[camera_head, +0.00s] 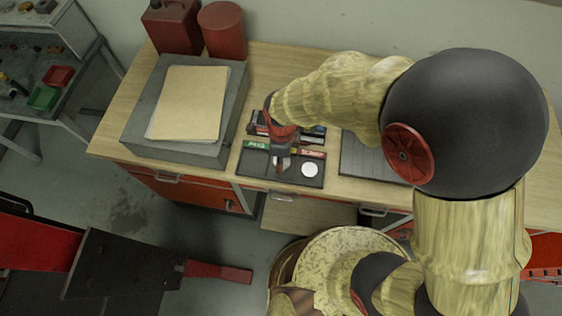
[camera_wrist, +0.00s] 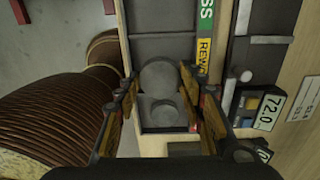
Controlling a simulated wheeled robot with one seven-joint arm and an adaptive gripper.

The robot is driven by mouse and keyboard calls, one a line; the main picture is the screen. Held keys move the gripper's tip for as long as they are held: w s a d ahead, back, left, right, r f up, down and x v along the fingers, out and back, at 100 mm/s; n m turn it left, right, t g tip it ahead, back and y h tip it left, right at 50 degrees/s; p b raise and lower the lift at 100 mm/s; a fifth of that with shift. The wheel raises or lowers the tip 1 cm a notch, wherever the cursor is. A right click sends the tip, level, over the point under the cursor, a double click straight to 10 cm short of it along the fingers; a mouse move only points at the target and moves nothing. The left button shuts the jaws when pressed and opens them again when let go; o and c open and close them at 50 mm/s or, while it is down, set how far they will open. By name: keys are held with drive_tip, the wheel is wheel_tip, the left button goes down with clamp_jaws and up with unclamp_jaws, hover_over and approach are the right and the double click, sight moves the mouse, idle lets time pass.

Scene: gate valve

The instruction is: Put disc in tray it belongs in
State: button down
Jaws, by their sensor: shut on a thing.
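A dark tray (camera_head: 258,172) with labelled compartments lies at the bench's front edge. Its green label ends in "SS" (camera_wrist: 205,17) in the wrist view, and a yellow label starts with "REWO" (camera_wrist: 203,55). The head view shows a red label (camera_head: 312,153) at the right. My gripper (camera_head: 283,167) is over the middle of the tray. In the wrist view my gripper (camera_wrist: 159,82) is shut on a grey disc (camera_wrist: 160,74), near the yellow-labelled compartment. The held disc's height above the tray is unclear.
A grey block with a folder (camera_head: 187,103) stands left of the tray, with red cans (camera_head: 222,30) behind. A dark gridded plate (camera_head: 368,158) lies to the right. Small dark items (camera_head: 262,122) sit behind the tray. A display reads 72.0 (camera_wrist: 269,110).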

drive_tip(key=shift+w+a+f, duration=0.15)
drive_tip(key=shift+w+f, duration=0.15)
drive_tip(key=shift+f, duration=1.55)
drive_tip(key=shift+f+b, duration=0.2)
drive_tip(key=shift+b, duration=0.1)
drive_tip(key=c, duration=1.4)
unclamp_jaws()
